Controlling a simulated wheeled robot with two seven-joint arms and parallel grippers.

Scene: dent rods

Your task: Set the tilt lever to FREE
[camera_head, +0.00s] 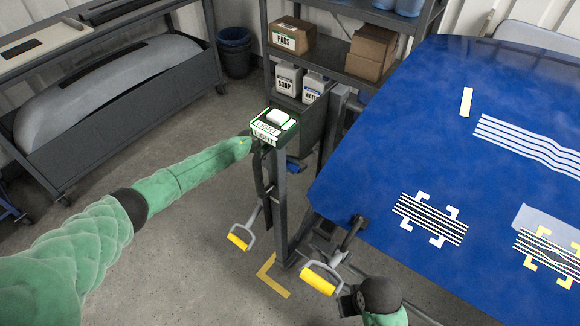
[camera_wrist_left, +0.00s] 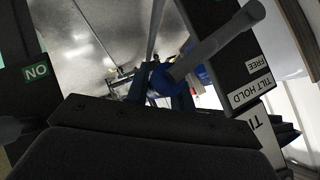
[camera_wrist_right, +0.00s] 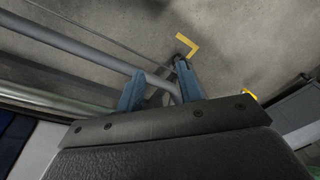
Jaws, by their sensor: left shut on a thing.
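A dark panel (camera_wrist_left: 240,75) with TILT HOLD and FREE labels shows at the right of the left wrist view. A grey round bar, which looks like the tilt lever (camera_wrist_left: 213,45), slants from beside these labels down between my left fingers. My left gripper (camera_wrist_left: 165,88) is shut on it; its blue fingers partly hide the grip. I cannot tell which label the lever points to. In the head view my left arm reaches the post topped by a LIGHT box (camera_head: 274,127), which hides much of the gripper. My right gripper (camera_wrist_right: 160,88) is open, low over the floor beside a grey bar.
A blue panel (camera_head: 440,130) with striped patches fills the right side. Yellow-gripped handles (camera_head: 238,242) (camera_head: 319,280) stick out low near the post. A shelf with boxes (camera_head: 292,37) and jugs stands behind. Open floor (camera_head: 190,240) lies left of the post.

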